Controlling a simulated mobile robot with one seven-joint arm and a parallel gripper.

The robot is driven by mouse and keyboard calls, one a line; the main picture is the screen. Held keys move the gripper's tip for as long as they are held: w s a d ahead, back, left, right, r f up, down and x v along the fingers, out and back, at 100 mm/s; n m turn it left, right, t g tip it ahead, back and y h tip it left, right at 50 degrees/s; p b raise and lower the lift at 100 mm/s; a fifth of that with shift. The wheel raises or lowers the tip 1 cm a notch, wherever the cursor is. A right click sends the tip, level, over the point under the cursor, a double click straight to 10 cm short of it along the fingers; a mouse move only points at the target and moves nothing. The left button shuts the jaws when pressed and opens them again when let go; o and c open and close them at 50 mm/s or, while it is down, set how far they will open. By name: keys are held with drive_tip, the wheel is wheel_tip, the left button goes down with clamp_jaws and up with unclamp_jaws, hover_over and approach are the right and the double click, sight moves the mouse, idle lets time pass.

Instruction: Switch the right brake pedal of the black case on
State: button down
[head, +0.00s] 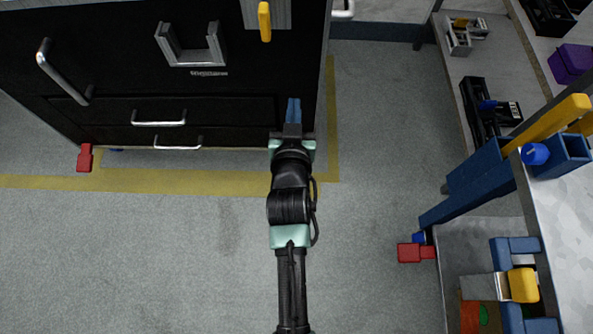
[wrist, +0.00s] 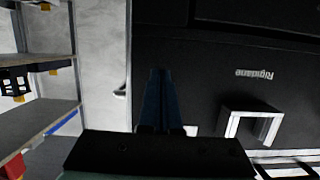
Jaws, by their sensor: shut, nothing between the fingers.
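The black case (head: 230,118) stands at the upper left of the head view; its dark face also fills the right of the wrist view (wrist: 215,75). A red brake pedal (head: 85,158) sticks out at its bottom left corner. The right brake pedal is not visible; my arm covers the case's bottom right corner in the head view. My gripper (head: 293,110) has blue fingers, shut and empty, in front of the case's lower right part. The fingers also show in the wrist view (wrist: 160,100). I cannot tell whether they touch the case.
The case carries silver handles (head: 158,118), a metal bracket (head: 190,45) and a yellow latch (head: 265,22). A blue-framed bench (head: 470,185) with a red pedal (head: 415,252) stands at the right. Shelving (head: 455,65) is at the upper right. Grey floor (head: 180,250) between is clear.

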drive_tip(key=s+f+g+b, duration=0.1)
drive_tip(key=s+f+b, duration=0.2)
drive_tip(key=f, duration=0.7)
drive_tip(key=s+f+g+b, duration=0.1)
drive_tip(key=s+f+b, duration=0.2)
drive_tip(key=f, duration=0.8)
drive_tip(key=shift+s+d+f+g, duration=0.25)
drive_tip(key=shift+s+g, duration=0.05)
drive_tip(key=shift+s, duration=0.35)
drive_tip(key=shift+w, duration=0.1)
drive_tip(key=b+x, duration=0.7)
drive_tip(key=x, duration=0.2)
drive_tip(key=shift+w+f, duration=0.15)
drive_tip(key=shift+f, duration=0.15)
wheel_tip(320, 180, down, 2)
drive_tip(key=shift+f+b, duration=0.1)
drive_tip(key=shift+b, duration=0.8)
drive_tip(key=shift+s+f+b, duration=0.2)
drive_tip(key=shift+f+b, duration=0.45)
drive_tip(key=shift+f, duration=0.1)
drive_tip(key=shift+f, duration=0.1)
drive_tip(key=shift+s+f, duration=0.2)
